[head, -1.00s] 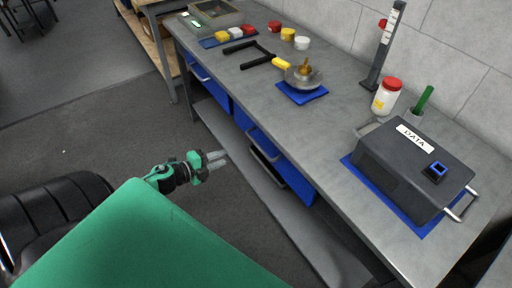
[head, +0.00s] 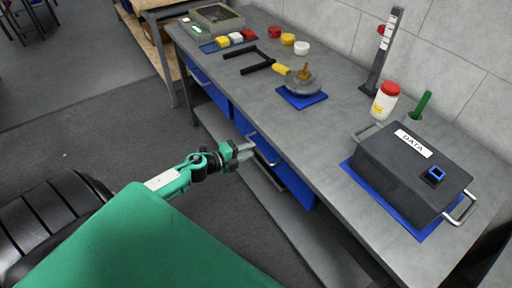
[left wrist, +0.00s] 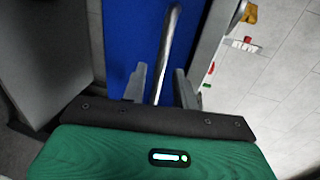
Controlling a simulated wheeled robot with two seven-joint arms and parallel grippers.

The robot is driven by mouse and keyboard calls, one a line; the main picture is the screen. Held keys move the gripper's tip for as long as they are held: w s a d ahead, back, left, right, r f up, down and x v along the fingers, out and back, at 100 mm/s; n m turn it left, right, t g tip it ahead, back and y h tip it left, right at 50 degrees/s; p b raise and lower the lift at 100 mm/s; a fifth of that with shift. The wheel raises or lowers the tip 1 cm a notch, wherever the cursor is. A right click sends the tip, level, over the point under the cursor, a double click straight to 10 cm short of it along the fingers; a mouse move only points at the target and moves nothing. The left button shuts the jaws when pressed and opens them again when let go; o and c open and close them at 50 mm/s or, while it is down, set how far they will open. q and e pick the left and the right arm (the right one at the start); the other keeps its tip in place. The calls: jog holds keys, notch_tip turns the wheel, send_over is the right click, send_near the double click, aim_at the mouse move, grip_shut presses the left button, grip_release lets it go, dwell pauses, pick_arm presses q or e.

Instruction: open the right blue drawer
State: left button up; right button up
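The right blue drawer (head: 300,188) is under the workbench, with a metal bar handle (head: 266,153) on its front. In the left wrist view the blue front (left wrist: 120,40) fills the middle and the handle (left wrist: 171,40) runs down it toward my gripper. I cannot tell whether the drawer is fully shut. My right gripper is not in view.
A left blue drawer (head: 208,88) with its own handle is farther along the workbench (head: 335,125). A grey lower shelf (head: 285,218) runs beneath the drawers. A dark DATA case (head: 400,175) stands on the bench.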

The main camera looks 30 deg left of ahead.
pick_arm(q)
jog(key=shift+x, duration=1.9)
grip_shut()
